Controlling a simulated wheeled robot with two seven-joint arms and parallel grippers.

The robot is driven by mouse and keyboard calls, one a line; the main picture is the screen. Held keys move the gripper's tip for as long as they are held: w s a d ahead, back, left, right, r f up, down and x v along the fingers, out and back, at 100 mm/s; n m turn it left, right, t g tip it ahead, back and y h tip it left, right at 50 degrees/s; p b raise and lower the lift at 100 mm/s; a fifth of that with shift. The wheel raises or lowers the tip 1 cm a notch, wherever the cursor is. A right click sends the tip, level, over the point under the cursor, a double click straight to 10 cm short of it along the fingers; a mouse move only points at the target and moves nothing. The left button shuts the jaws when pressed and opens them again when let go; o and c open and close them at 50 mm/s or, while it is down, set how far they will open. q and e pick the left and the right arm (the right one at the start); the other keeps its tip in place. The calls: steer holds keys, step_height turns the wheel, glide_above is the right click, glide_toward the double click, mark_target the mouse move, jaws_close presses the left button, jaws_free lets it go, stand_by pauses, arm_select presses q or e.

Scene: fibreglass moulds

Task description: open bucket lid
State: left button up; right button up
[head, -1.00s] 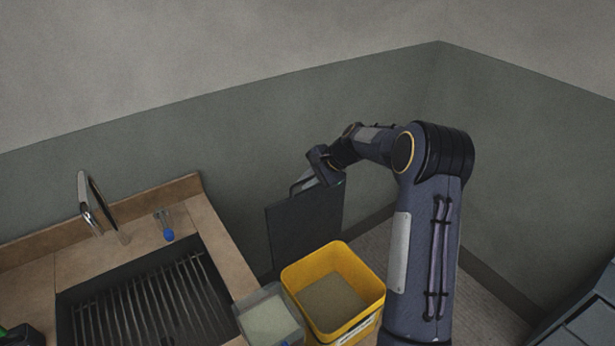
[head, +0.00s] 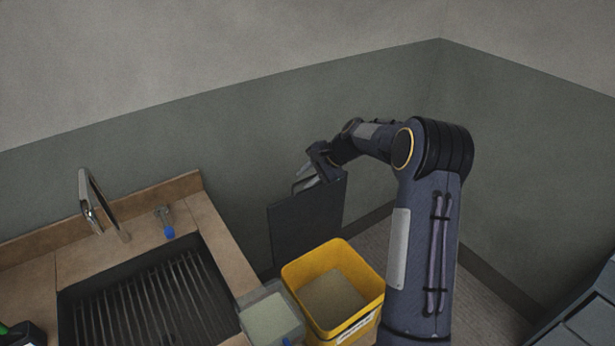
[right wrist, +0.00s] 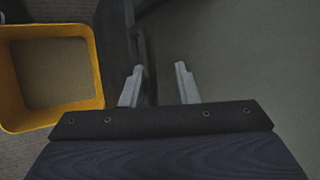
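The yellow bucket (head: 364,325) stands uncovered beside the counter, and its inside shows. Its dark flat lid (head: 300,225) stands upright at the bucket's far side, near the wall. My right gripper (head: 304,178) is at the lid's upper edge. In the right wrist view, the two fingers of my right gripper (right wrist: 158,86) are apart. A dark curved handle (right wrist: 149,60) and the edge of the lid (right wrist: 115,35) show near the left finger; I cannot tell whether they touch it. The bucket (right wrist: 101,75) is at the left there. My left gripper is not in view.
A grey bin (head: 272,313) stands close to the bucket's left side. The counter (head: 215,225) with a dark sink (head: 150,305) and a tap (head: 88,200) is at the left. A wall is close behind the lid; grey drawers (head: 590,320) are at the right.

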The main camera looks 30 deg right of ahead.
steer(key=b+v, duration=0.1)
steer(key=v, duration=0.6)
steer(key=shift+s+d+r+b, duration=0.15)
steer(key=shift+d+r+b, duration=0.05)
steer(key=shift+r+b, duration=0.15)
steer(key=s+a+r+n, duration=0.3)
steer(key=s+a, duration=0.2)
steer(key=s, duration=0.3)
steer(key=s+a+r+n, duration=0.3)
steer(key=s+a, duration=0.3)
steer(key=s, duration=0.2)
steer(key=s+a+f+n, duration=0.3)
steer(key=s+a+n, duration=0.1)
steer(key=s, duration=0.5)
steer(key=s+a+f+n+h+b, duration=0.1)
steer(key=s+a+f+n, duration=0.3)
steer(key=s, duration=0.4)
steer(key=shift+s, duration=0.4)
